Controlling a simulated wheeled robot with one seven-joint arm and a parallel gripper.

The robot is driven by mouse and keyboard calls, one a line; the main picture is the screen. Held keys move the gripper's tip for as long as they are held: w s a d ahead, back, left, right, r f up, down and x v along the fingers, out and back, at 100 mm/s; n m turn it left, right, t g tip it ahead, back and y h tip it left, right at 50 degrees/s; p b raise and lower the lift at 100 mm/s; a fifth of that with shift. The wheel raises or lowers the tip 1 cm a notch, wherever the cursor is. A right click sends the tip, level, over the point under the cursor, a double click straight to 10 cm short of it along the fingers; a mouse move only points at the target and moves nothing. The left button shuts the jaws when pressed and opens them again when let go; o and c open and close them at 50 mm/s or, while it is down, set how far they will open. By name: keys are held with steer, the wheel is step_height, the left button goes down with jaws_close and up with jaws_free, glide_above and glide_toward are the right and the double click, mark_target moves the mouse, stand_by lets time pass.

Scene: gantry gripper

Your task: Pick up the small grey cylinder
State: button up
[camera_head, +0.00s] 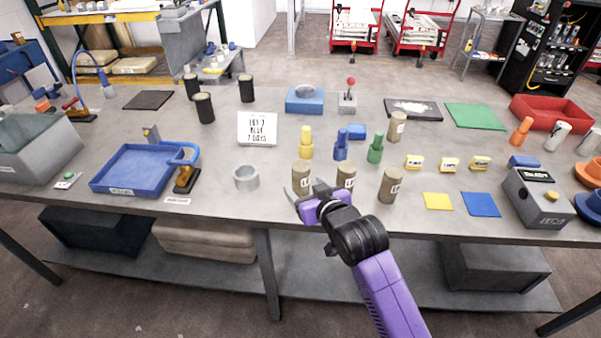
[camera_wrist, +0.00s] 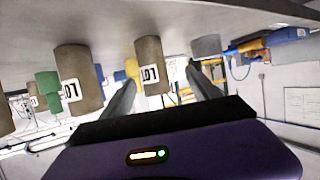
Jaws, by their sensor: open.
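A small grey cylinder (camera_head: 246,178), with a ring-like top, stands upright on the table (camera_head: 225,205) near its front edge. It also shows in the upside-down wrist view (camera_wrist: 206,45), to the right of a brown labelled cylinder (camera_wrist: 152,62). My gripper (camera_head: 306,192) is open, to the right of the grey cylinder and apart from it, at the table's front edge. In the wrist view, the brown labelled cylinder appears between my open fingers (camera_wrist: 160,85), but no grip on it shows.
Several brown labelled cylinders (camera_head: 392,186) stand to the right along the front. Yellow, blue and green bottle-like pieces (camera_head: 341,146) stand behind my gripper.

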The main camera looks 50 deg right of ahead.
mark_target(297, 169)
steer(key=shift+w+d+r, duration=0.65)
steer(key=shift+d+r, duration=0.05)
steer(key=shift+d, duration=0.05)
steer(key=shift+w+d+g, duration=0.2)
steer(key=shift+w+g, duration=0.1)
steer(key=shift+p+x, duration=0.85)
steer(key=shift+x, duration=2.75)
steer(key=shift+f, duration=0.1)
jaws_close()
